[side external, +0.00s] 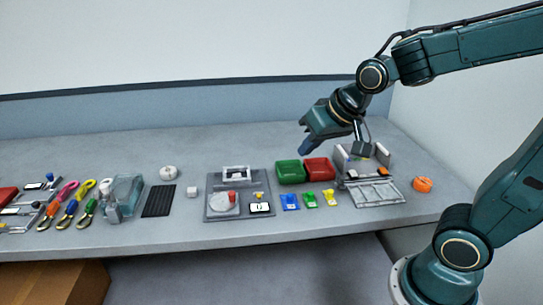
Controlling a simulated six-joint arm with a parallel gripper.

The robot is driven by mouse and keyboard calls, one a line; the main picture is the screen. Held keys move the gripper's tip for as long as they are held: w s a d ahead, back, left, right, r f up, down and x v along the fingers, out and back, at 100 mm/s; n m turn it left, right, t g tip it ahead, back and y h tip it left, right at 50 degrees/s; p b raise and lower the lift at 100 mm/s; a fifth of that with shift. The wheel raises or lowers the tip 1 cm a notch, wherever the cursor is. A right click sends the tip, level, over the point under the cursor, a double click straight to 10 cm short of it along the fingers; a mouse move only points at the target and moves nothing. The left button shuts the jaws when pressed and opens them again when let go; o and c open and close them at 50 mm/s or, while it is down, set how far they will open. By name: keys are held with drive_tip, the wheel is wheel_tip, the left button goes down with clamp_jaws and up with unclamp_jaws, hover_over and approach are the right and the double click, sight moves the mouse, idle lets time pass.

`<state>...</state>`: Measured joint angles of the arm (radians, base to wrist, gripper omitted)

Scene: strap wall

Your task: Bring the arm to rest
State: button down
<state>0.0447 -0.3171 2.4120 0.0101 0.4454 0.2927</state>
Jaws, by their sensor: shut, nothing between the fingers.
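My gripper (306,147) hangs in the air at the end of my dark teal arm, right of the picture's middle. It points down and to the left, above and behind the green bin (290,171) and the red bin (319,168). Its fingers are together and hold nothing. It looks apart from the table and from the bins. A small boxy part hangs beside my wrist.
The grey table (250,237) carries a grey device (226,204), a metal fixture (375,193), blue (290,202), green and yellow pieces, an orange puck (422,184), a black mat (159,201) and coloured straps (65,203). Bare table lies behind the device.

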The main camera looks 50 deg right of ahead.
drive_tip(key=s+a+r+n+g, duration=0.1)
drive_tip(key=s+n, duration=0.3)
drive_tip(key=s, duration=0.9)
drive_tip(key=shift+s+a+r, duration=0.2)
drive_tip(key=shift+a+r, duration=0.1)
drive_tip(key=shift+r, duration=0.35)
